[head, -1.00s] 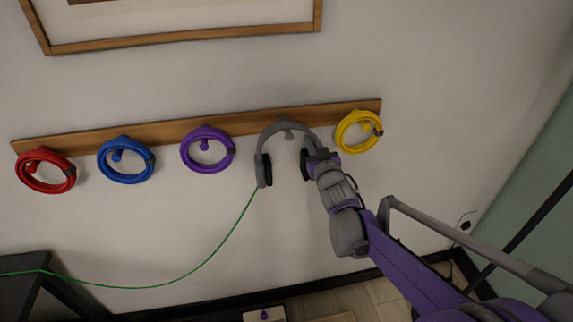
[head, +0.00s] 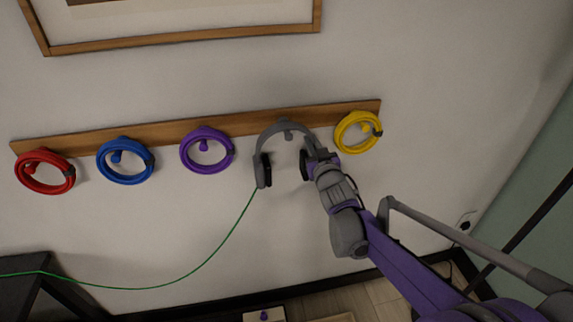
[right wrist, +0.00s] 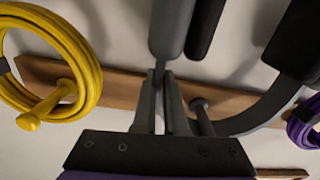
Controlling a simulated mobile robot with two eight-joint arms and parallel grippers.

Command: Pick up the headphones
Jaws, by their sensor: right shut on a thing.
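The grey headphones (head: 264,165) with dark ear pads hang by their band from a peg on the wooden wall rail (head: 240,124). My right gripper (head: 312,153) is at the right side of the headphones, just above the right ear cup. In the right wrist view the gripper (right wrist: 160,100) is shut on the thin arm of the headphones just below the ear cup (right wrist: 172,25). The band (right wrist: 262,108) curves off to the right there, near a grey peg (right wrist: 202,115). My left gripper is out of view.
A yellow cable coil (head: 341,134) hangs close to the right of my gripper. Purple (head: 187,148), blue (head: 104,163) and red (head: 31,183) coils hang to the left. A green cable (head: 216,250) runs from the left ear cup to a dark table (head: 22,282).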

